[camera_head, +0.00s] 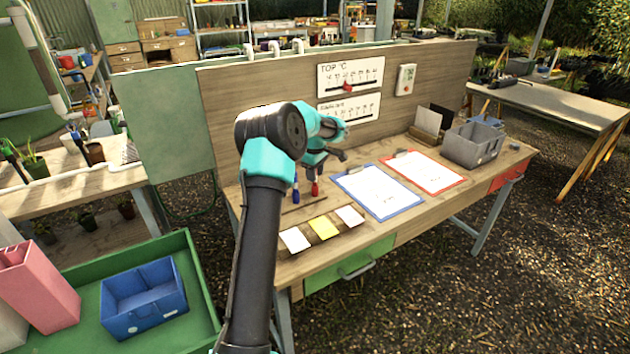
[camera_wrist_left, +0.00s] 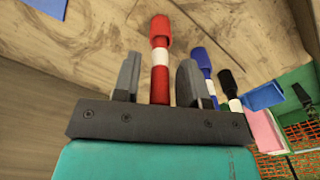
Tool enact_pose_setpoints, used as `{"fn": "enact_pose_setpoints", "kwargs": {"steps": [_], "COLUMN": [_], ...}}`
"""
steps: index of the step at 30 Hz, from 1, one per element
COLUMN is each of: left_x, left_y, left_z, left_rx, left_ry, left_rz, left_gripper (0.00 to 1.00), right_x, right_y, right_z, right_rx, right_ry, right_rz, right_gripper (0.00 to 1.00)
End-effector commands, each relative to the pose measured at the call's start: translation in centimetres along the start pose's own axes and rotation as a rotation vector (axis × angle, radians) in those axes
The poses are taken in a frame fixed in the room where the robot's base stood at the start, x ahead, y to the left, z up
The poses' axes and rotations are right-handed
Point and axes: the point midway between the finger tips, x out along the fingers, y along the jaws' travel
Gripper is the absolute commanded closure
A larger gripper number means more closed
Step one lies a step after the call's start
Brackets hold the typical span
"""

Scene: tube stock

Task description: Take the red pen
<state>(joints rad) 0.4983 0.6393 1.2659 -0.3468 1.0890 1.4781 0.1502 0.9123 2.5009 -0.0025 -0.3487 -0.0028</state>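The red pen (camera_head: 315,188) with a white band stands upright near the back left of the workbench. In the left wrist view the red pen (camera_wrist_left: 160,60) is between the two fingers of my left gripper (camera_wrist_left: 160,82), with a narrow gap on each side. My left gripper (camera_head: 316,170) is open at the pen's upper part in the head view. A blue pen (camera_head: 296,191) stands just left of it; the blue pen (camera_wrist_left: 203,66) and a black pen (camera_wrist_left: 227,85) show right of the fingers in the wrist view. My right gripper is not in view.
A blue clipboard (camera_head: 352,181) and a red clipboard (camera_head: 437,186) lie to the right. Paper cards (camera_head: 324,228) lie in front. A grey bin (camera_head: 473,158) stands at the far right end. A wooden back panel (camera_head: 240,110) rises behind.

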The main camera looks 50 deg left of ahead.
Motion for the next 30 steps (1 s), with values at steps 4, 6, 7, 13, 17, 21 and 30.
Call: {"fn": "enact_pose_setpoints", "kwargs": {"steps": [4,6,7,13,17,21,30], "left_x": [0.0,0.0,0.0,0.0,0.0,-0.1,-3.4], "left_y": [0.0,0.0,0.0,0.0,0.0,0.0,0.1], "left_z": [0.0,0.0,0.0,0.0,0.0,0.0,0.0], "left_rx": [0.0,0.0,0.0,0.0,0.0,0.0,0.0], "left_ry": [0.0,0.0,0.0,0.0,0.0,0.0,0.001], "left_rz": [0.0,0.0,0.0,0.0,0.0,0.001,0.003], "left_gripper": [0.75,0.82,0.85,1.0,1.0,1.0,1.0], "right_x": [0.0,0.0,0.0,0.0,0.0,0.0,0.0], "right_y": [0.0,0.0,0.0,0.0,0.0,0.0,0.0], "right_z": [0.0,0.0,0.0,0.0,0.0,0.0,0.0], "right_rx": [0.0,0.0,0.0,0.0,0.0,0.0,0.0], "right_ry": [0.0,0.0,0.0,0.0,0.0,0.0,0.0], "right_rz": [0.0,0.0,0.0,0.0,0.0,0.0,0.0], "right_gripper": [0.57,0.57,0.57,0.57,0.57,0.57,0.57]}}
